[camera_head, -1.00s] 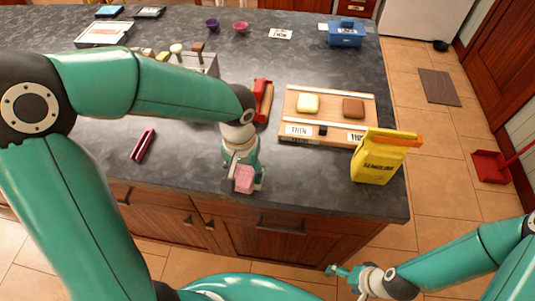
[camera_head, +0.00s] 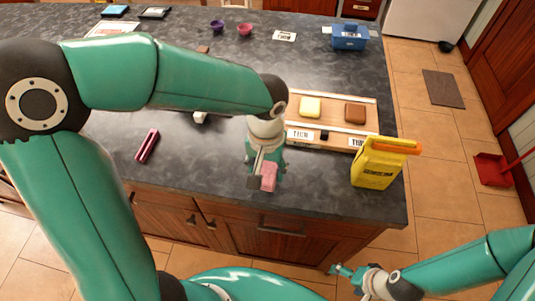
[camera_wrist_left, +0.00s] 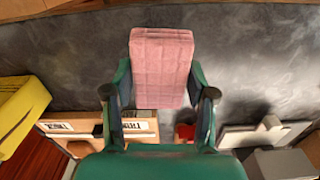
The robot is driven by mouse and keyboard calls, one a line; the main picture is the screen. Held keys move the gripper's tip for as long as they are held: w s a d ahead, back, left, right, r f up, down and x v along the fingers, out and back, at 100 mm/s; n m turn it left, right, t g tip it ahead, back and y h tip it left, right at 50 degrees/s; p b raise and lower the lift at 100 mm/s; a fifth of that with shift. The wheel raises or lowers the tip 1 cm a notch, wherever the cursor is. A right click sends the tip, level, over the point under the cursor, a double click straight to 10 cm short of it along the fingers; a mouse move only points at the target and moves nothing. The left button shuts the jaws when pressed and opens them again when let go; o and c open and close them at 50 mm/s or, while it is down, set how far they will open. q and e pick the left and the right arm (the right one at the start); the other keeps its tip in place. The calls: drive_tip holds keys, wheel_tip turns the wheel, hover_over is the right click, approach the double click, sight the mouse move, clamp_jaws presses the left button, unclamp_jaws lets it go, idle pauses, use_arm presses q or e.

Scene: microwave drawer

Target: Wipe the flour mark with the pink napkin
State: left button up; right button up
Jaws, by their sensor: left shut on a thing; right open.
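The pink napkin (camera_head: 269,176) is a small folded block in my left gripper (camera_head: 263,182), low near the counter's front edge. In the left wrist view, the napkin (camera_wrist_left: 162,68) sits between the two fingers of the left gripper (camera_wrist_left: 160,95), which are shut on it. I cannot tell whether the napkin touches the counter. I cannot make out a flour mark in either view; the left arm covers part of the counter. My right gripper (camera_head: 343,271) is open and empty, low at the right, off the counter.
A wooden board (camera_head: 300,144) with yellow and brown blocks lies right of the left gripper. A yellow bag (camera_head: 375,166) stands near the right corner. A dark red object (camera_head: 147,146) lies to the left. The counter (camera_head: 205,165) between it and the left gripper is clear.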

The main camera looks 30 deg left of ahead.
use_arm(q)
drive_tip(key=shift+r+p, duration=1)
drive_tip(key=shift+r, duration=0.7)
drive_tip(key=shift+f, duration=0.1)
